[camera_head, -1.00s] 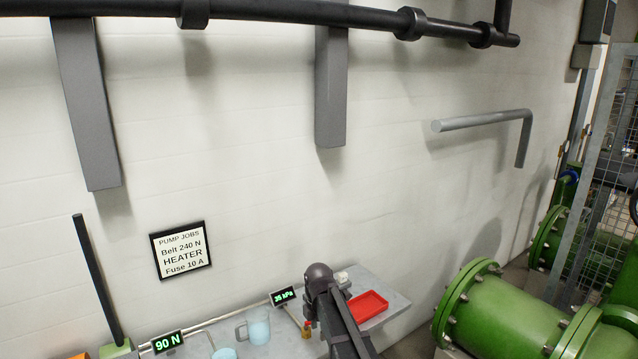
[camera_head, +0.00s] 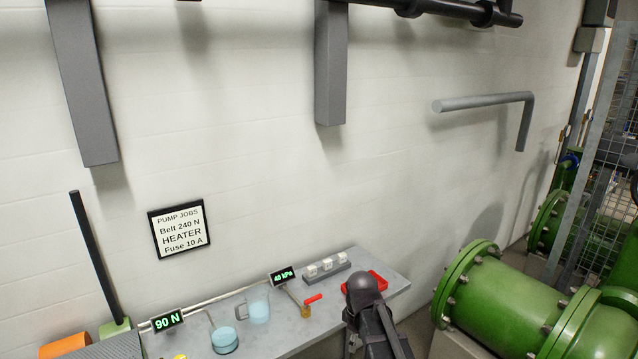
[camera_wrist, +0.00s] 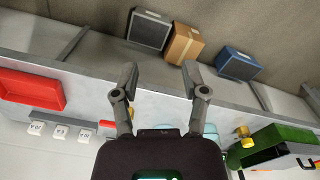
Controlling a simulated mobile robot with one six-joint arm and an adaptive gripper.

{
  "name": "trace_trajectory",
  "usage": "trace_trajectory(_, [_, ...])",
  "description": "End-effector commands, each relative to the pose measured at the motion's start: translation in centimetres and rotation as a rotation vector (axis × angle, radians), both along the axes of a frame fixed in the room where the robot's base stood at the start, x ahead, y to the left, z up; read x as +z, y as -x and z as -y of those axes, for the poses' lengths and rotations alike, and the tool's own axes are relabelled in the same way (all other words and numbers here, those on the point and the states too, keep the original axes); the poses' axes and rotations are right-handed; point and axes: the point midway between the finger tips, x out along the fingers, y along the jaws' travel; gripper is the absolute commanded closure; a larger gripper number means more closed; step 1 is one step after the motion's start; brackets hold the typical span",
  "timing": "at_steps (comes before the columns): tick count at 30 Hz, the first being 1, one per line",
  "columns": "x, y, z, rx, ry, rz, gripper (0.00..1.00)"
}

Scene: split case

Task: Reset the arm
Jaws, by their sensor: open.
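My arm (camera_head: 375,318) rises at the bottom of the head view, in front of the bench's right part; its fingertips are out of that view. In the wrist view my gripper (camera_wrist: 158,78) is open and empty, its two fingers spread apart. Beyond the fingers lie the bench edge and the floor. The bench (camera_head: 275,338) runs along the wall, and its edge also shows in the wrist view (camera_wrist: 85,80).
A red tray (camera_wrist: 32,88), partly hidden by my arm in the head view, lies near a grey block with white pieces (camera_head: 327,266). Beakers (camera_head: 258,308) stand left of my arm. Green pipework (camera_head: 510,300) is at right. Boxes (camera_wrist: 185,44) lie on the floor.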

Motion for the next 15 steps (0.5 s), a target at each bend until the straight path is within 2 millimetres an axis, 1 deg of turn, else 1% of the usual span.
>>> trace_trajectory(1, [-0.4,1.2,0.7,-0.073,0.0,0.0,0.43])
trace_trajectory(9, [-1.5,5.2,3.9,-0.5,0.0,0.0,0.43])
trace_trajectory(15, [-2.2,7.8,5.7,-0.785,0.0,0.0,0.43])
